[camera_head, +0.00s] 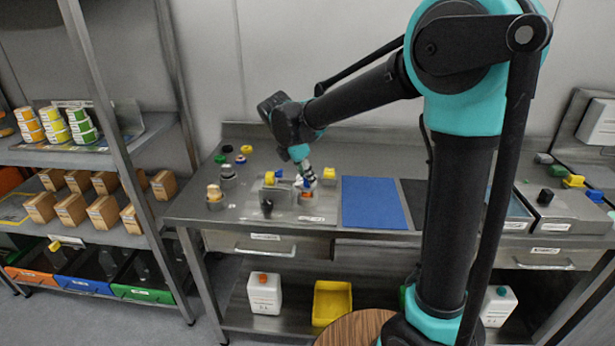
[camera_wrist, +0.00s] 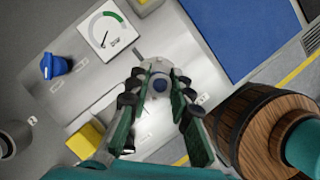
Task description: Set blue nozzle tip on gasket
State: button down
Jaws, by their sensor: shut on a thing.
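My gripper (camera_wrist: 158,88) is shut on the blue nozzle tip (camera_wrist: 160,85), which shows as a small round blue end between the fingertips. In the head view, my gripper (camera_head: 306,180) reaches down over the right part of the grey filler station on the bench. A pale round part shows around and behind the blue tip in the wrist view. The gasket cannot be made out separately, and I cannot tell whether the tip touches it.
A blue knob-like part (camera_wrist: 55,66), a dial gauge (camera_wrist: 107,32) and a yellow block (camera_wrist: 86,142) surround my gripper. A blue mat (camera_head: 374,202) lies to its right. Loose caps and jars stand at left, including a beige-topped jar (camera_head: 214,193).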

jog(key=c, duration=0.9)
grip_release()
jog(key=shift+r, duration=0.1)
jog(key=shift+r, duration=4.7)
